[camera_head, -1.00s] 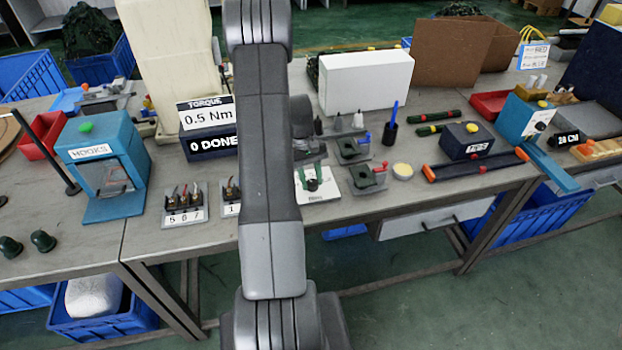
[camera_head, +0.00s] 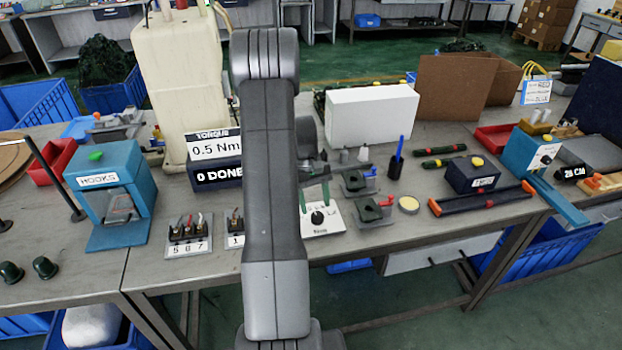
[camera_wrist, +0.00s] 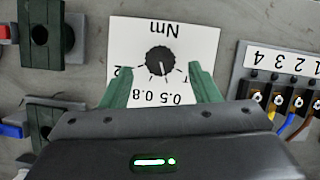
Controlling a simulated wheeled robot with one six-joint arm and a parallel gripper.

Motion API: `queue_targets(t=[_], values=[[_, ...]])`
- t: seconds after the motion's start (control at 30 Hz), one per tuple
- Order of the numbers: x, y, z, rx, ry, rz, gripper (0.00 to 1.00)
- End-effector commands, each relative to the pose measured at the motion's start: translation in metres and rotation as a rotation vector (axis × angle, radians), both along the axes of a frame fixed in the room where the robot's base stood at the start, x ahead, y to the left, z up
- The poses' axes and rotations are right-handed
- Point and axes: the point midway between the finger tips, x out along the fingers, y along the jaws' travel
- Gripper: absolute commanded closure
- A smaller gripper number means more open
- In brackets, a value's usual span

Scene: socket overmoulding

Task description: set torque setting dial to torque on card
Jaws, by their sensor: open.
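The torque dial is a black round knob (camera_wrist: 160,61) on a white plate (camera_wrist: 204,40) marked Nm, with numbers including 0.5 and 0.8. It appears upside down in the wrist view. A light mark on the knob points toward the picture's lower side; its exact number is hard to tell. In the head view the knob (camera_head: 318,218) sits on the bench. My gripper (camera_wrist: 160,70) is open, its green fingers on either side of the knob, apart from it. The fingers (camera_head: 315,194) also show in the head view. The torque card (camera_head: 215,146) reads 0.5 Nm.
A terminal block (camera_wrist: 284,100) with wires is close to the plate on one side. Green fixtures (camera_wrist: 48,35) are on the other. A white box (camera_head: 372,115) stands behind. A "0 DONE" display (camera_head: 215,174) sits below the card.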

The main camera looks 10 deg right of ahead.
Motion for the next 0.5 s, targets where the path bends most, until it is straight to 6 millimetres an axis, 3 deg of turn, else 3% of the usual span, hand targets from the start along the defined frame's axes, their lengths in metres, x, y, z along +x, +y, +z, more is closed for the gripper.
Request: queue_targets(t=[0.3, 0.5], values=[[0.028, 0.007, 0.067, -0.001, -0.005, 0.001, 0.44], [0.038, 0.009, 0.090, 0.000, -0.003, 0.000, 0.44]])
